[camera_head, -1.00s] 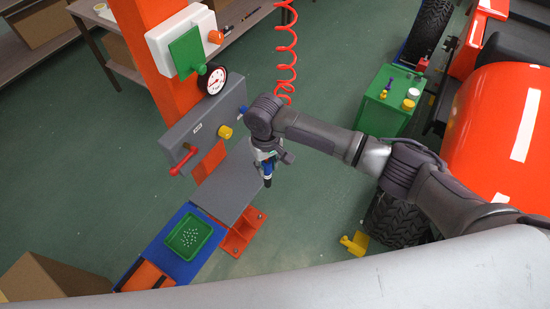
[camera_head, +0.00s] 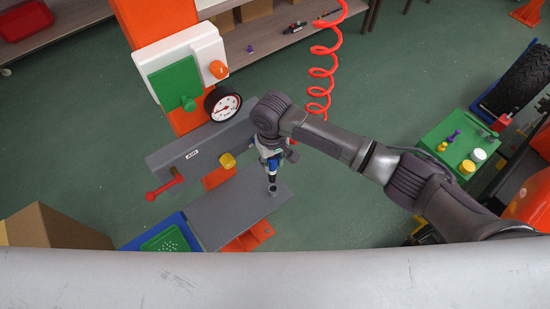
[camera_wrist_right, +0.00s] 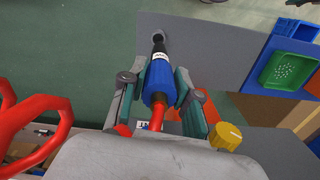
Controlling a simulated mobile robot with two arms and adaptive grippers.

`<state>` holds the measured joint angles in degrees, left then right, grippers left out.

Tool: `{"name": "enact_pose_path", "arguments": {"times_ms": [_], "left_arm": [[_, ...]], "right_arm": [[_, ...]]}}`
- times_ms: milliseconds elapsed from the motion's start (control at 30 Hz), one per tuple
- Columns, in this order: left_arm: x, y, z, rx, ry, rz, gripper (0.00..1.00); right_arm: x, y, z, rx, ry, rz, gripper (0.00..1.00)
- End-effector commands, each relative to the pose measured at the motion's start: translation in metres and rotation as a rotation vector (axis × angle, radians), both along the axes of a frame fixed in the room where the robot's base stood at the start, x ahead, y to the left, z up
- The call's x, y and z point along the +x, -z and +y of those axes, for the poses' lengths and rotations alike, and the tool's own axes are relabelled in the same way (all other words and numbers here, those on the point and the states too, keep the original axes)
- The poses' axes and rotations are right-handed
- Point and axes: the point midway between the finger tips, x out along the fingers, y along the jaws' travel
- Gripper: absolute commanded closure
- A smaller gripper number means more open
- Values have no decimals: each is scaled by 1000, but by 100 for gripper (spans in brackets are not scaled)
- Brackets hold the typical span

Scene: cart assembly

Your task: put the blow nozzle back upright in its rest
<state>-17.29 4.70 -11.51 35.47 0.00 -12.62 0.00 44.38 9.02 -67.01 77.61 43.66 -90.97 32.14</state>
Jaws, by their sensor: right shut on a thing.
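The blow nozzle has a blue body and a dark tip. It is upright, tip down, under my right gripper (camera_head: 270,155) in the head view. In the right wrist view, the fingers are shut on both sides of the blow nozzle (camera_wrist_right: 160,82), with a red hose at its near end. Its tip meets a small round grey rest (camera_wrist_right: 158,36) on the grey shelf (camera_head: 235,208). The rest also shows in the head view (camera_head: 273,190). I cannot tell how deep the tip sits in it. My left gripper is out of view.
A coiled red hose (camera_head: 322,75) hangs behind my arm. A green box (camera_head: 462,142) stands at the right. A blue tray holder lies left of the shelf.

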Motion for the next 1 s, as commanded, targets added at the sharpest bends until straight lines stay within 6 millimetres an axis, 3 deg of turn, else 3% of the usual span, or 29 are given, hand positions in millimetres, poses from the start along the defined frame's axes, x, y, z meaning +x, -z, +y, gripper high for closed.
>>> {"name": "enact_pose_path", "arguments": {"times_ms": [333,700,1000], "left_arm": [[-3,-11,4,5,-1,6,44],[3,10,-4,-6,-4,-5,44],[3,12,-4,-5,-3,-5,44]], "right_arm": [[0,-4,0,1,6,0,100],[0,37,0,1,7,0,100],[1,44,0,1,7,-2,100]]}}
